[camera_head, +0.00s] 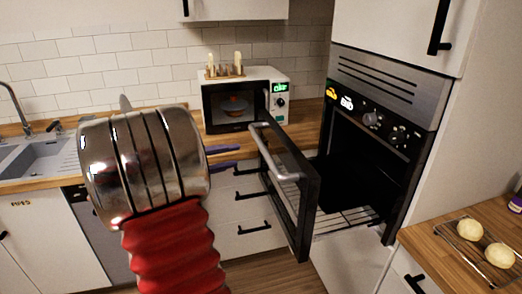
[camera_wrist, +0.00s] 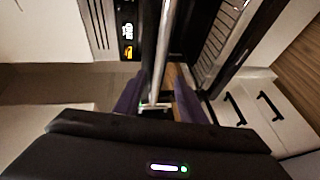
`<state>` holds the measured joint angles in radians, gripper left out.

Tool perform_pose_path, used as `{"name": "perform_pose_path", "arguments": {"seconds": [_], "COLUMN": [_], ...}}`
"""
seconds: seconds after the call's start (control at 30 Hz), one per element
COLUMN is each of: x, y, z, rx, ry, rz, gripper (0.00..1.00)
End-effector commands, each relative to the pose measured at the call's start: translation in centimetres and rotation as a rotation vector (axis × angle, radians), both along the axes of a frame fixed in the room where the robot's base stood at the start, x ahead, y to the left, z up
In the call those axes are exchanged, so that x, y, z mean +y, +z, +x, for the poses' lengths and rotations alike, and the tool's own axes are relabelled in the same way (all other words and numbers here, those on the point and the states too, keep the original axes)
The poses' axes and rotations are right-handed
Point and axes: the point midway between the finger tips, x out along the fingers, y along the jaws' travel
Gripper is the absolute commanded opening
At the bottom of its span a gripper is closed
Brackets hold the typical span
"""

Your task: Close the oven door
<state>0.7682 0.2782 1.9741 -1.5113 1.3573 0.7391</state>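The oven (camera_head: 375,100) is at the right in the head view. Its door (camera_head: 290,190), a dark framed panel, stands open, away from the cavity. A silver bar handle (camera_head: 287,158) runs along the door's upper part. My gripper (camera_head: 238,158) has purple fingers and is just left of the door and handle in the head view. In the wrist view my gripper (camera_wrist: 157,82) is open, its fingers spread apart. The handle (camera_wrist: 162,45) lines up with the gap between them. I cannot tell whether it touches them. My arm hides part of the counter.
A white microwave (camera_head: 245,100) stands on the wooden counter behind the door. Drawers (camera_head: 245,212) are below it. A wire rack (camera_head: 345,222) shows in the oven. Buns (camera_head: 498,255) sit on the right counter, and a sink (camera_head: 40,160) is at the left.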

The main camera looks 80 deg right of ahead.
Motion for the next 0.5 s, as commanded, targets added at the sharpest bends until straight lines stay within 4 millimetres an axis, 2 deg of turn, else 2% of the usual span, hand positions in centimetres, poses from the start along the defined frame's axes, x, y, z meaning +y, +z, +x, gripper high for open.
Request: {"name": "perform_pose_path", "arguments": {"seconds": [0.3, 0.5], "x": [-0.1, -1.1], "y": [0.0, -0.3], "z": [-0.1, -0.9], "rx": [-0.002, -0.002], "ry": [0.0, -0.003], "rz": [0.001, 0.002], "gripper": [0.37, 0.37]}}
